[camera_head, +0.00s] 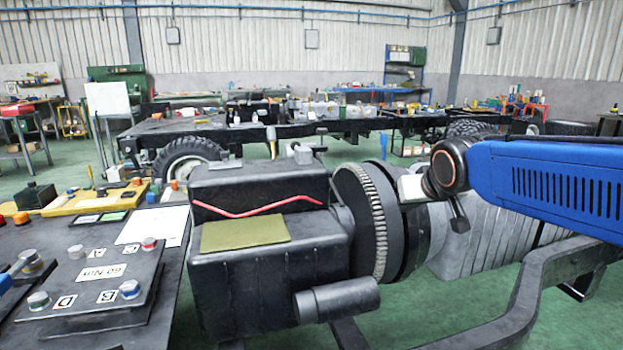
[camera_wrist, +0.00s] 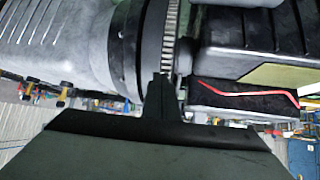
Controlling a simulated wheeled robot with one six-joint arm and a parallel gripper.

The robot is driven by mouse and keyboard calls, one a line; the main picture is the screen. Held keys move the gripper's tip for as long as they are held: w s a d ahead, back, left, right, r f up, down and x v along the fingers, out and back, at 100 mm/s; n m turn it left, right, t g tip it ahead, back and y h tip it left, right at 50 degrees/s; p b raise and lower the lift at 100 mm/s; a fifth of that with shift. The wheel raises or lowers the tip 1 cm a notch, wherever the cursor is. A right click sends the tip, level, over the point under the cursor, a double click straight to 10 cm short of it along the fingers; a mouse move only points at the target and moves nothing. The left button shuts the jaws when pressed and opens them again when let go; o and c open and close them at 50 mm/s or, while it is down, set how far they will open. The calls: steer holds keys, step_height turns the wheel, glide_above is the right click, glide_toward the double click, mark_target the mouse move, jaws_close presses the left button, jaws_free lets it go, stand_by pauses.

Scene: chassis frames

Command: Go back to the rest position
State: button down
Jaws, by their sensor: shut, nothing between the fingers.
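My gripper (camera_wrist: 161,80) shows in the wrist view as a dark narrow pair of fingers, shut and empty. In that view its tips overlap the toothed ring (camera_wrist: 171,40) of the engine block; I cannot tell whether they touch it. In the head view my blue arm reaches in from the right, and its dark wrist sits just right of the toothed ring (camera_head: 362,222). The fingertips are hard to make out in the head view.
The black engine block (camera_head: 270,285) carries an olive pad (camera_head: 245,232) and a red wire (camera_head: 262,206). A dark table (camera_head: 30,240) with a labelled plate (camera_head: 95,283) is at left. A grey frame rail (camera_head: 535,285) runs at lower right. A truck chassis (camera_head: 350,124) stands behind.

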steer(key=s+d+f+g, duration=0.1)
steer(key=s+d+f, duration=0.1)
steer(key=s+f, duration=0.3)
steer(key=s+d+f+g, duration=0.2)
steer(key=s+f, duration=0.4)
steer(key=s, duration=0.7)
steer(key=s+d+f+m+g, duration=0.1)
steer(key=s+d+f+g, duration=0.1)
steer(key=s+f, duration=0.4)
steer(key=s, duration=0.4)
steer(key=shift+d+h, duration=0.2)
steer(key=shift+h, duration=0.1)
steer(key=shift+a, duration=0.1)
